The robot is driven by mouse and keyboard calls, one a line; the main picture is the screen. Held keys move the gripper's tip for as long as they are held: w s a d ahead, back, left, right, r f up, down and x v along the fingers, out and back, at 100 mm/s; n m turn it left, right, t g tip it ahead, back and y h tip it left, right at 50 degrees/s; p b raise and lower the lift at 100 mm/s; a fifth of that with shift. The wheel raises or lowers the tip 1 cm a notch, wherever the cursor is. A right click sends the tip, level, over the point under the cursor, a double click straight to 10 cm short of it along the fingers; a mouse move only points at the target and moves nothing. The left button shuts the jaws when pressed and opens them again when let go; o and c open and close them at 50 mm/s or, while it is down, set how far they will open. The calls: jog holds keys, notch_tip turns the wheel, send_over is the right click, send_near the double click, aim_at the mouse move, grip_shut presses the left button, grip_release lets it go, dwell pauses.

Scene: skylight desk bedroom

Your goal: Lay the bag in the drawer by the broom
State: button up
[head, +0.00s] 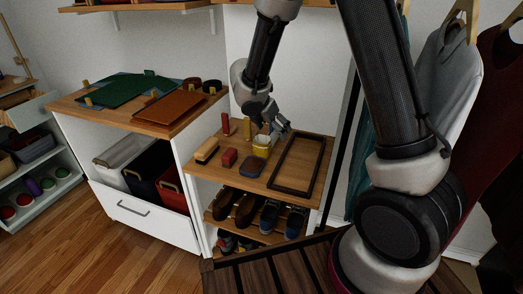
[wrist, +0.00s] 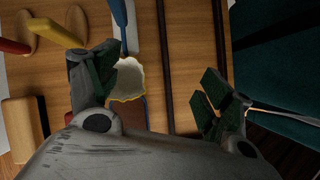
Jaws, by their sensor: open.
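My gripper (head: 272,121) is open and empty above the small wooden shelf top (head: 225,186). In the wrist view my gripper (wrist: 160,95) has its fingers spread wide. A small yellow item (head: 262,149) with a pale top stands below it; in the wrist view this item (wrist: 128,78) shows a whitish inside and wavy yellow rim, close to the left finger. It may be the bag, but I cannot tell for sure. A pale drawer (head: 31,112) stands open at the far left. A thin wooden pole (head: 14,45) beside it may be the broom.
Shoes (head: 247,209) stand below. A white-fronted compartment (head: 140,213) holds several bins. Hanging clothes (head: 449,85) are at right. Wood floor (head: 80,245) is clear at left.

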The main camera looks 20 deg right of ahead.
aim_at(262, 143)
jog(key=a+n, duration=0.1)
jog(key=a+f+n+y, duration=0.2)
jog(key=a, duration=0.1)
jog(key=shift+w, duration=0.25)
jog(key=shift+n, duration=0.5)
jog(key=x, duration=0.5)
jog(key=a+x, duration=0.1)
jog(key=x, duration=0.1)
jog(key=shift+w+d+f, duration=0.15)
jog(key=shift+w+f, duration=0.2)
jog(key=shift+w, duration=0.15)
jog(key=c, duration=1)
jog(key=shift+r, duration=0.1)
